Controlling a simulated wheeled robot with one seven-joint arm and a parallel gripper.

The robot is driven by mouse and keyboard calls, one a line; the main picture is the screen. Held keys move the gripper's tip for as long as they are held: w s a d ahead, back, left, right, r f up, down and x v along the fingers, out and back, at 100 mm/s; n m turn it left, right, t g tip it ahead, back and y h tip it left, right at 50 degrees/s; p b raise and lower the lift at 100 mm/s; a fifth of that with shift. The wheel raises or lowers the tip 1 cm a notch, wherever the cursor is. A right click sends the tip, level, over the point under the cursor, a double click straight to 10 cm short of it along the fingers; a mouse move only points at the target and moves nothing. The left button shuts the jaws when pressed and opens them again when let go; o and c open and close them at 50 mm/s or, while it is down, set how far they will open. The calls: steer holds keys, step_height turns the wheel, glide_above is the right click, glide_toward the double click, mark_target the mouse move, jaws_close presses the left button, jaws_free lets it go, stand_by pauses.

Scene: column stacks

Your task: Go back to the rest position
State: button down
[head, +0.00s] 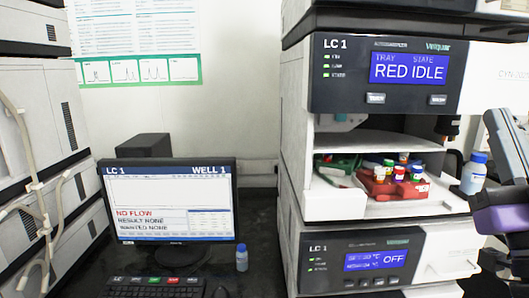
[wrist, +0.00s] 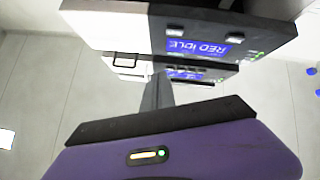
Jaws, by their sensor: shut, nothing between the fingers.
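My gripper (wrist: 160,80) shows in the wrist view as dark fingers closed together, with nothing held between them. Behind the fingers are a dark crossbar and my purple hand with a small lit indicator. In the head view my purple and grey arm parts are at the right edge, beside the right-hand instrument stack; the fingertips cannot be made out there. The LC 1 autosampler (head: 385,75) in that stack reads RED IDLE. It also shows upside down in the wrist view (wrist: 200,28), beyond the fingers.
A red rack (head: 378,189) of capped vials sits in the open bay, with a green rack (head: 335,168) beside it. A blue-capped bottle (head: 474,176) stands near my arm. A monitor (head: 175,200) reads NO FLOW; a small bottle (head: 242,257) stands beside it. Another stack fills the left.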

steer(key=s+a+f+m+g+h, duration=0.1)
steer(key=s+a+f+m+g, duration=0.15)
steer(key=f, duration=0.65)
steer(key=s+a+f+m+g, duration=0.1)
steer(key=s+f, duration=0.3)
steer(key=f, duration=0.5)
steer(key=s+a+f+m+g+h, duration=0.1)
steer(key=s+f+m+g, duration=0.15)
steer(key=f, duration=0.65)
steer(key=s+a+f+n+g+y, duration=0.2)
steer(key=s+a+f+g, duration=0.1)
steer(key=s+f, duration=0.5)
steer(key=s+a+f+n+g+y, duration=0.2)
steer(key=s+f, duration=0.7)
steer(key=s, duration=0.5)
steer(key=shift+s+a+f+g+y, duration=0.2)
steer(key=shift+a+g+y, duration=0.2)
steer(key=shift+a+g, duration=0.65)
steer(key=shift+w+a+t, duration=0.1)
steer(key=shift+a+t, duration=0.1)
steer(key=shift+t, duration=0.05)
